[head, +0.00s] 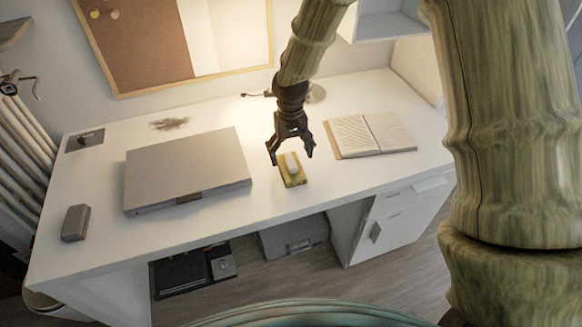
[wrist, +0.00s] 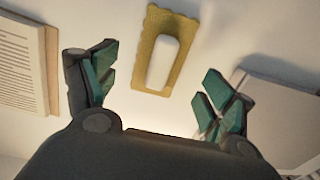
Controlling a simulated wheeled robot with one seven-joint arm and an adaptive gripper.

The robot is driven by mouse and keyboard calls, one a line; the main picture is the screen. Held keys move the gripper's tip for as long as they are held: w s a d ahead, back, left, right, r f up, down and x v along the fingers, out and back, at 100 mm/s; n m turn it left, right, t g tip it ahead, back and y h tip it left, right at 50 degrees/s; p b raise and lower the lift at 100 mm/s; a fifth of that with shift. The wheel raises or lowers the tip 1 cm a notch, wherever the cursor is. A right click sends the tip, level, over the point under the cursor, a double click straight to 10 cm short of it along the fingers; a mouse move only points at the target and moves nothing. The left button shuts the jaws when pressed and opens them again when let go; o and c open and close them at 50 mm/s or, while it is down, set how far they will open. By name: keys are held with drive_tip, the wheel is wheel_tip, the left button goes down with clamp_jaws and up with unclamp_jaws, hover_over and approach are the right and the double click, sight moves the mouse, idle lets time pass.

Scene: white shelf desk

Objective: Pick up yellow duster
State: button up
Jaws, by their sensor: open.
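The yellow duster (head: 293,178) lies on the white desk near its front edge, a small flat yellow rectangle with scalloped edges and a whitish rounded handle on top. In the wrist view the duster (wrist: 144,70) shows whole, beyond the fingertips and between their lines, slightly tilted. My gripper (head: 291,156) is open and empty, pointing down above the duster in the head view. Its two teal-padded fingers show in the wrist view (wrist: 158,82) on either side, apart from the duster. The exact height above it is hard to tell.
A closed grey laptop (head: 185,165) lies left of the duster, and an open book (head: 371,134) lies to the right. A dark grey box-like object (head: 75,222) sits at the desk's front left. The white desk (head: 245,215) is bare around the duster.

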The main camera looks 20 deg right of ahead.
sight(291, 160)
drive_tip(key=shift+s+f+p, duration=0.15)
drive_tip(key=shift+f+p, duration=0.2)
drive_tip(key=shift+f, duration=2.35)
drive_tip(key=c, duration=1.1)
